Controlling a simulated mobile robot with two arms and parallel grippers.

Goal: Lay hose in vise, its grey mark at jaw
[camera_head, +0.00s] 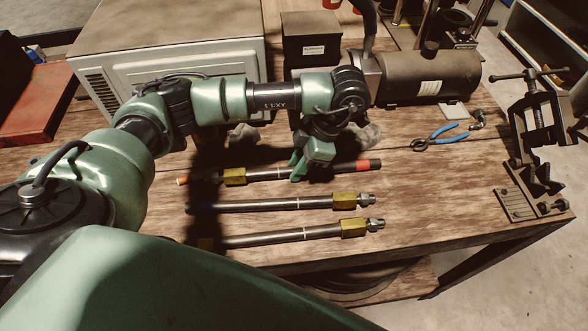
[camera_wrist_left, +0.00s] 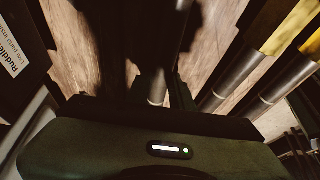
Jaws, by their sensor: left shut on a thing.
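My left gripper (camera_head: 300,172) reaches down over the table and is shut on the farthest of three dark hoses (camera_head: 335,168). That hose has a yellow fitting at its left, an orange left tip and a red band near its right end. In the left wrist view the held hose (camera_wrist_left: 158,85) runs between the fingers, with a pale ring mark near the palm. The gripper hides the hose's middle in the head view. The black vise (camera_head: 540,130) with its T-handle stands at the table's right corner, well right of the hose. My right gripper is not in view.
Two more hoses (camera_head: 270,205) (camera_head: 280,237) with yellow fittings lie in front. Blue-handled pliers (camera_head: 440,136) lie between hoses and vise. A black box (camera_head: 311,38), a cylindrical machine (camera_head: 430,75) and a light cabinet (camera_head: 175,45) stand behind. The table's right front is bare.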

